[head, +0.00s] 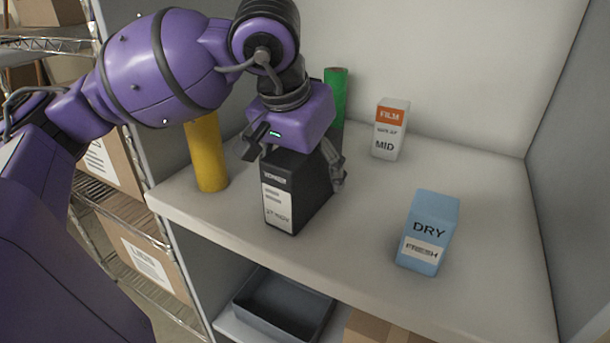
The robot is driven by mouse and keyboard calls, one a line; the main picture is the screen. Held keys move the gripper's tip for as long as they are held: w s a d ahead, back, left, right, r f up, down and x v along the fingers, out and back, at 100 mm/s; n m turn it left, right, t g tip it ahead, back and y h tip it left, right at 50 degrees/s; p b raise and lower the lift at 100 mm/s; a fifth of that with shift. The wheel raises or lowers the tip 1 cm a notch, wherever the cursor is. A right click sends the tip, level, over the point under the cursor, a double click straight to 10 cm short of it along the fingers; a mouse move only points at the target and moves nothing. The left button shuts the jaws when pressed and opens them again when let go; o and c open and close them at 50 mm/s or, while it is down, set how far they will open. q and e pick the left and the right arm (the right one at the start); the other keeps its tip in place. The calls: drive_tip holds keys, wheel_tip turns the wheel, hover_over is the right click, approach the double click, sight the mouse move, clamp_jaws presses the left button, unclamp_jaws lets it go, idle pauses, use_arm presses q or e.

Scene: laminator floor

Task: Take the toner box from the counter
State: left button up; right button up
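The toner box (290,198) is a black upright box with a white label, standing on the pale counter (350,238) near its front edge. The small print on its label is hard to read. My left gripper (295,160) is right above the box, pointing down, with its fingers spread to either side of the box's top. The left finger appears slightly apart from the box; the right finger is beside its far right side, and contact there cannot be made out. The gripper hides part of the box's top. My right gripper is not in view.
A yellow cylinder (207,155) stands left of the box, and a green cylinder (336,92) behind the gripper. A white and orange film box (390,130) stands at the back, a blue DRY box (428,233) at front right. A dark tray (283,303) sits below.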

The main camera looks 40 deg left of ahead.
use_arm(q)
drive_tip(key=shift+f, duration=0.2)
idle(0.3)
drive_tip(key=c, duration=1.5)
drive_tip(key=shift+c, duration=0.8)
drive_tip(key=shift+r, duration=0.1)
